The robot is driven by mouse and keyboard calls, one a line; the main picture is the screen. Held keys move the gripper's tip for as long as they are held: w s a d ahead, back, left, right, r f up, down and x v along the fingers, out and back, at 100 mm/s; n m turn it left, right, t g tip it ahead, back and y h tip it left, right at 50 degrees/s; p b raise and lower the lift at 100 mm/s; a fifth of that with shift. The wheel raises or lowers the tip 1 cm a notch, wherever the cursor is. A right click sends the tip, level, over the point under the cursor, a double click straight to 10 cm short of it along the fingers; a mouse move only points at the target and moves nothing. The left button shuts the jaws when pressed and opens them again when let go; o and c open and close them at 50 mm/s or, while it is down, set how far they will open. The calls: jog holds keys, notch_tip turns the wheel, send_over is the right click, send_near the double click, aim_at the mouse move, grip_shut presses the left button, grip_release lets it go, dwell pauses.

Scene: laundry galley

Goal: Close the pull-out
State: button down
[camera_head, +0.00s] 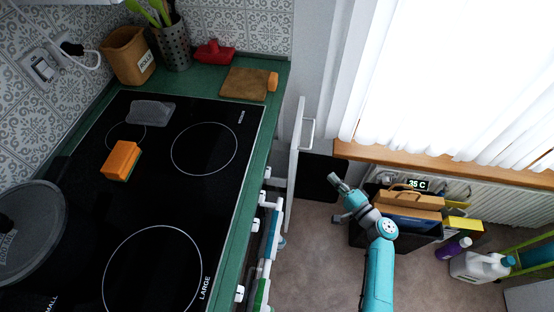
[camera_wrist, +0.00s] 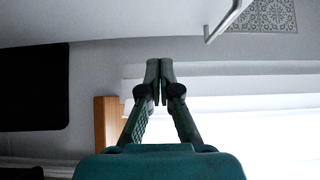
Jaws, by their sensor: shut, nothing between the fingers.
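The pull-out stands out from the right side of the green counter. Its tall pale front panel (camera_head: 295,165) is seen nearly edge-on, with a gap between it and the counter. A white bar handle (camera_head: 309,128) is on the panel's right face. The handle also shows at the top of the wrist view (camera_wrist: 222,20). My gripper (camera_head: 335,180) is to the right of the panel, apart from it and from the handle. In the wrist view my gripper's fingers (camera_wrist: 160,65) are together with nothing between them. The inside of the pull-out is mostly hidden.
White knobs (camera_head: 262,197) and hanging cloths (camera_head: 266,250) line the counter front. A dark panel (camera_head: 318,172) is behind my gripper. A bin with boxes (camera_head: 410,215), a purple bottle (camera_head: 453,248) and a white jug (camera_head: 480,266) stand right. Floor (camera_head: 310,270) between is clear.

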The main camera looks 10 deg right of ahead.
jog(key=s+a+x, duration=0.1)
jog(key=a+x, duration=0.1)
jog(key=x, duration=1.1)
jog(key=shift+s+a, duration=0.25)
jog(key=shift+a, duration=0.1)
jog(key=w+a, duration=0.2)
jog(key=a, duration=0.6)
jog(key=shift+w+a, duration=0.25)
jog(key=shift+w, duration=0.15)
jog(key=shift+d, duration=0.1)
